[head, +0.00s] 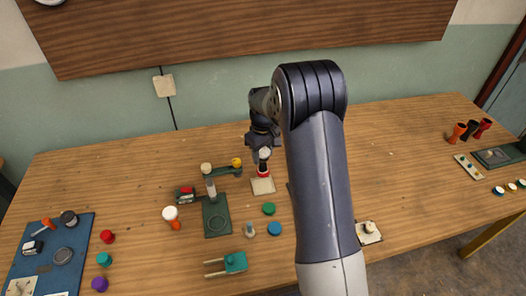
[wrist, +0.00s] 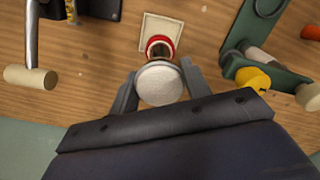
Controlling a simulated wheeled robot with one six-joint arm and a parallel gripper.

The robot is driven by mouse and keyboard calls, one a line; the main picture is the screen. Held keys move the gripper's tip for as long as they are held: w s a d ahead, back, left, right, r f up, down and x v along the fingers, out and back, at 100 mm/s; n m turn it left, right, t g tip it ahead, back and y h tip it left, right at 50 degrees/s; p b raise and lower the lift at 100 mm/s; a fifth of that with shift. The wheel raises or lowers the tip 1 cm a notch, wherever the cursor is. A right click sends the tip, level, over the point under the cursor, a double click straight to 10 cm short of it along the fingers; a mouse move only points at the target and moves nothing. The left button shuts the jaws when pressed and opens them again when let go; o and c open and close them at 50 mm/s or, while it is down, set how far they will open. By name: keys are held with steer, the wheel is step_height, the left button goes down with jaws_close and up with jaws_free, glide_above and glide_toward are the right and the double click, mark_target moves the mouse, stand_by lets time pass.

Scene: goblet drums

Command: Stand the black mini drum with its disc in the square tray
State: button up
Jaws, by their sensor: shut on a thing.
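My gripper (head: 263,152) is shut on the black mini drum (head: 263,167), just under its round white head, which faces the camera in the wrist view (wrist: 160,84). The drum is roughly upright. A red disc with a pale edge (head: 263,174) shows at its lower end and also in the wrist view (wrist: 152,43). The cream square tray (head: 264,188) is directly below, and its rim shows in the wrist view (wrist: 146,21). The drum's lower end overlaps the tray in both views. I cannot tell whether it touches the tray floor. The fingers hide part of the drum.
A green press-like stand (head: 217,222) with a yellow knob (head: 237,162) is close on the left. A white-topped orange drum (head: 171,215) stands farther left. Green (head: 269,209) and blue (head: 274,229) discs lie in front. Several goblet drums (head: 459,131) stand at far right.

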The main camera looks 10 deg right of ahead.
mark_target(263, 166)
steer(key=shift+f+b, duration=2.1)
steer(key=shift+f, duration=1.4)
steer(key=o, duration=0.8)
steer(key=shift+o, duration=0.5)
steer(key=o, duration=0.5)
steer(key=shift+r, duration=0.15)
steer(key=shift+r+p, duration=2.2)
steer(key=shift+r, duration=1.25)
